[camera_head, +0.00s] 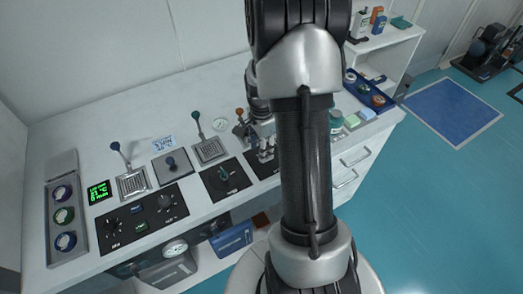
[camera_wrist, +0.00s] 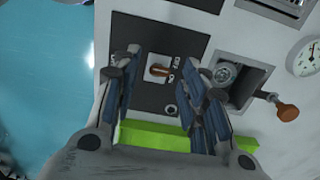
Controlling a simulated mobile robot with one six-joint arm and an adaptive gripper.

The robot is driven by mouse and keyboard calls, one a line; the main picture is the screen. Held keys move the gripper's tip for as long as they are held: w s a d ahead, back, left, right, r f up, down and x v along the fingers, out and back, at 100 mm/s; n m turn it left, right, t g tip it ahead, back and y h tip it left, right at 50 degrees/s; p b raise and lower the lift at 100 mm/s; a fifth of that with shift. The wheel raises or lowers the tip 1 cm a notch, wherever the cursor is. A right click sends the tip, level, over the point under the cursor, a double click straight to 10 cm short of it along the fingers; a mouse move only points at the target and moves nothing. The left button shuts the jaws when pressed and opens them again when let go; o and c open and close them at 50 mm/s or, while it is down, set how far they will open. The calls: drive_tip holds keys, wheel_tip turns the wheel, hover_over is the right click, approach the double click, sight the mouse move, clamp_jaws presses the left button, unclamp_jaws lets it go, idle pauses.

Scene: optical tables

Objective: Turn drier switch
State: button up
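My gripper (camera_wrist: 165,62) is open, with one finger on each side of the switch. I see no clear contact, and the height gap cannot be told. In the head view my gripper (camera_head: 265,152) is over the right part of the counter, partly hidden by my arm, and the switch is hidden there.
A bright green bar (camera_wrist: 150,135) shows behind the fingers. A recess with a round part and an orange-knobbed lever (camera_wrist: 288,112) lies right of the gripper, near a gauge (camera_wrist: 306,58). Other black panels (camera_head: 143,214) and levers stand left on the counter (camera_head: 80,140).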

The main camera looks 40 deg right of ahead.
drive_tip(key=shift+f, duration=0.4)
clamp_jaws()
idle(0.4)
